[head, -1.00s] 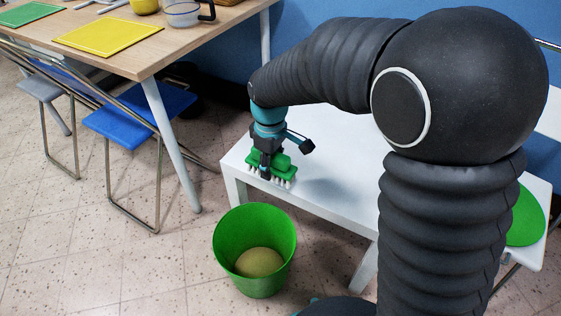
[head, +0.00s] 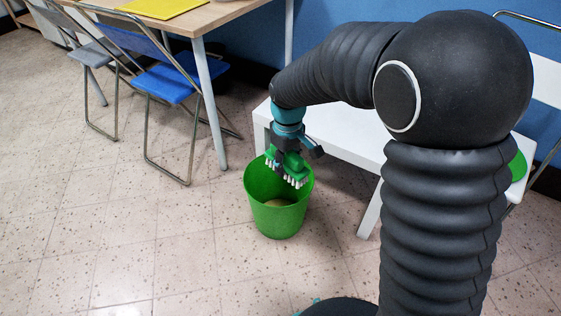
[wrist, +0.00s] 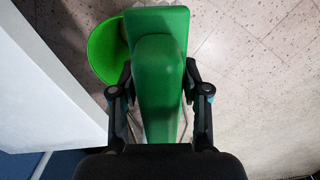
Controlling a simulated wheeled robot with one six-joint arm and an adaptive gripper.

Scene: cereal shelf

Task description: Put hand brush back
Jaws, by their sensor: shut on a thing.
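The hand brush (head: 288,168) is green with white bristles pointing down. My gripper (head: 291,153) is shut on it, and in the head view the brush shows in front of the upper part of the green bucket (head: 277,214). In the wrist view the brush (wrist: 158,85) lies between the two fingers of my gripper (wrist: 158,92). The bucket (wrist: 103,50) shows there to the upper left, partly behind the brush. A tan round thing (head: 279,202) lies inside the bucket. I cannot tell whether the brush touches the rim.
A low white table (head: 345,135) stands just behind the bucket. A blue folding chair (head: 172,83) and a wooden table (head: 215,18) with a yellow mat (head: 160,7) are at the upper left. The tiled floor (head: 170,250) in front and left is clear.

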